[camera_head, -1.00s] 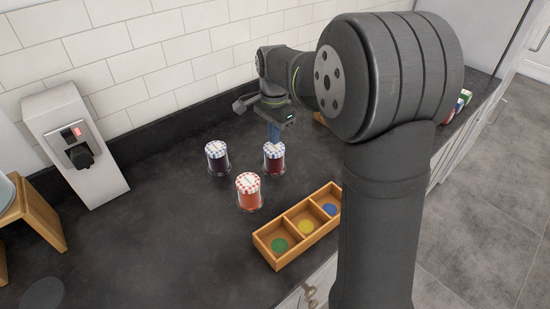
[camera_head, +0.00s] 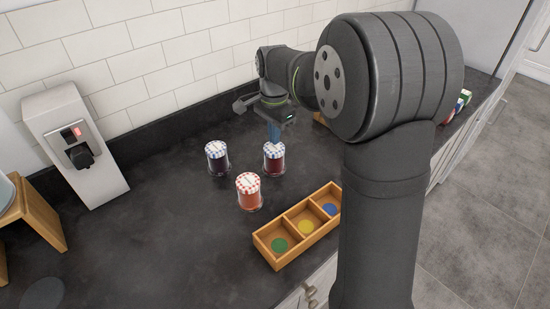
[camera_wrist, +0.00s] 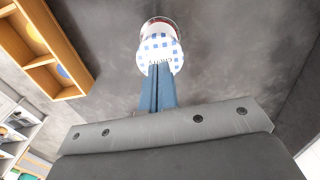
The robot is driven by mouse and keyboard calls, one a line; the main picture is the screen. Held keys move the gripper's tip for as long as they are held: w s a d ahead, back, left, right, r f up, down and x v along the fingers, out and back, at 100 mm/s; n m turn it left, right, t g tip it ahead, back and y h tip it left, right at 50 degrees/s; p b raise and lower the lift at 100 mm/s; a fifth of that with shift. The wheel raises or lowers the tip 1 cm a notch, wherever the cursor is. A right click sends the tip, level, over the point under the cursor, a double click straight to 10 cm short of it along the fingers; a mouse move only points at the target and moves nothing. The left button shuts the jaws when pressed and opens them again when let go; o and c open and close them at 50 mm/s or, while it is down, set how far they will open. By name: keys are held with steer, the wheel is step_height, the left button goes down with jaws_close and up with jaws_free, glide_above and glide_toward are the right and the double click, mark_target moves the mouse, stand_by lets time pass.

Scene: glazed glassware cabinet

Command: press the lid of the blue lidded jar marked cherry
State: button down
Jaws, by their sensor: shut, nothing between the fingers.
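The jar (camera_head: 274,164) with a blue-and-white checked lid (camera_head: 274,151) and dark red contents stands upright on the dark counter, the right one of two blue-lidded jars. In the wrist view its lid (camera_wrist: 160,47) carries lettering, partly covered and too small to read surely. My gripper (camera_head: 274,141) points down over this lid with its blue fingers together and empty. The fingertips (camera_wrist: 157,68) overlap the lid's near edge in the wrist view; I cannot tell whether they touch it.
Another blue-checked jar (camera_head: 217,158) with darker contents stands to the left. A red-checked jar (camera_head: 249,191) stands in front. A wooden tray (camera_head: 268,247) with coloured discs lies at the counter's front edge. A white dispenser (camera_head: 105,178) stands at left by the tiled wall.

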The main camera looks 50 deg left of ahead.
steer(key=shift+f, duration=0.85)
stand_by(0.5)
steer(key=shift+r, duration=0.1)
step_height(320, 180, up, 8)
stand_by(0.6)
stand_by(1.1)
